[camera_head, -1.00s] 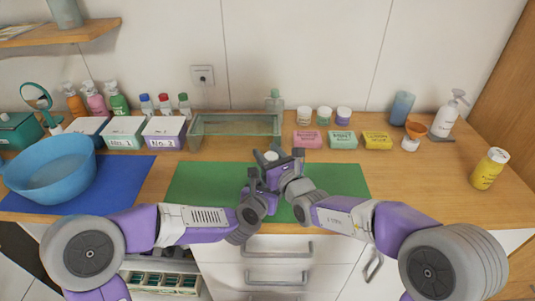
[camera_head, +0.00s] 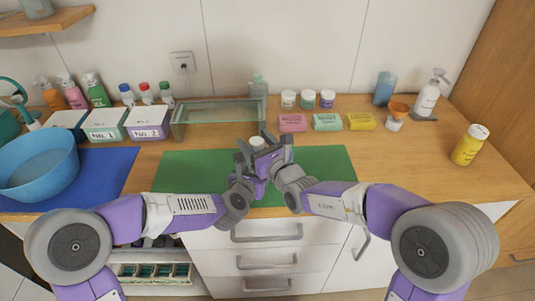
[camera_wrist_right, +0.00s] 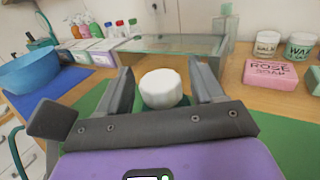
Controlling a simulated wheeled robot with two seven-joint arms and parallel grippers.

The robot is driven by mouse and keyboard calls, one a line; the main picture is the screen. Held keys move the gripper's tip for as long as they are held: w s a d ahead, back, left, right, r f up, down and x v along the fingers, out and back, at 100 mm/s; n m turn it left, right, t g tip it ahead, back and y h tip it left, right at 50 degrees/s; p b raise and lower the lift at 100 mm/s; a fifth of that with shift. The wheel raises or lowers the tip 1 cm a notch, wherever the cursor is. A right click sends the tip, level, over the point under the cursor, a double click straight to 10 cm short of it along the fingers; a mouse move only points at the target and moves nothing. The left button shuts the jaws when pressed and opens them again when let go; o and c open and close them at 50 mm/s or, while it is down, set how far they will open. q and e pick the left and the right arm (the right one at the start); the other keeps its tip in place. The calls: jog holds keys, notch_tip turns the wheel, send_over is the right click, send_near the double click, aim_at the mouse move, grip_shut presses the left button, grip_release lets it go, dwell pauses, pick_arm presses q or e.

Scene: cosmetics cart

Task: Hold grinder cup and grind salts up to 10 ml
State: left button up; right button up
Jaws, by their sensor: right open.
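A white faceted round cap (camera_wrist_right: 162,88), apparently the top of the grinder, stands over the green mat (camera_head: 325,160). It also shows as a small white top in the head view (camera_head: 258,141). Its lower body and any cup or salts are hidden. My right gripper (camera_head: 256,146) is open, with its fingers on both sides of the cap; gaps show in the right wrist view (camera_wrist_right: 163,76). My left gripper (camera_head: 243,182) is close by, low and mostly hidden behind the right one; its jaws do not show clearly.
A blue bowl (camera_head: 40,165) sits at left. A yellow bottle (camera_head: 469,146) stands at right. The right of the mat is clear.

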jog(key=v, duration=1)
jog(key=shift+s, duration=0.25)
